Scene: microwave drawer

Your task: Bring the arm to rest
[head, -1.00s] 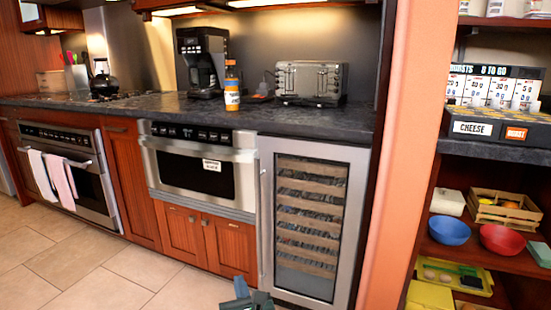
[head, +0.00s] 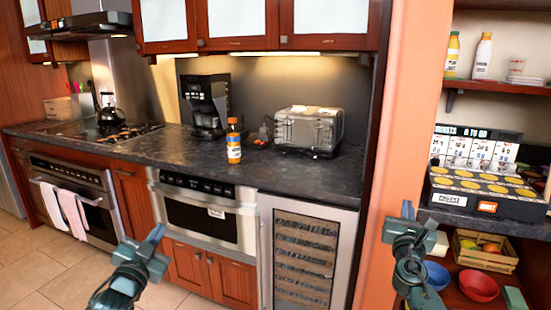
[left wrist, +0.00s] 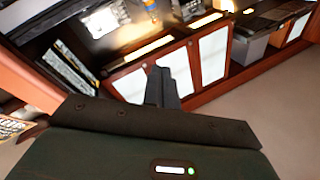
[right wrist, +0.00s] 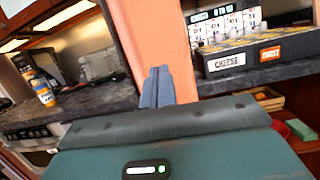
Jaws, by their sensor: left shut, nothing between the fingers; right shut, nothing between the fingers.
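My left gripper (head: 156,236) is raised in front of the microwave drawer (head: 200,217), shut and empty, apart from the furniture. Its shut fingers also show in the left wrist view (left wrist: 162,88). My right gripper (head: 407,210) is raised in front of the orange wall edge and the shelves at right. It is shut and empty, and its fingers show together in the right wrist view (right wrist: 157,86). The microwave drawer sits closed under the counter, with a label on its front.
The dark counter (head: 290,176) holds a coffee maker (head: 207,104), an orange-capped bottle (head: 233,141), a toaster (head: 308,130) and a kettle (head: 110,112). A wine cooler (head: 305,260) stands below. The shelves at right hold a blue bowl (head: 437,275), a red bowl (head: 478,285) and a display box (head: 480,195).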

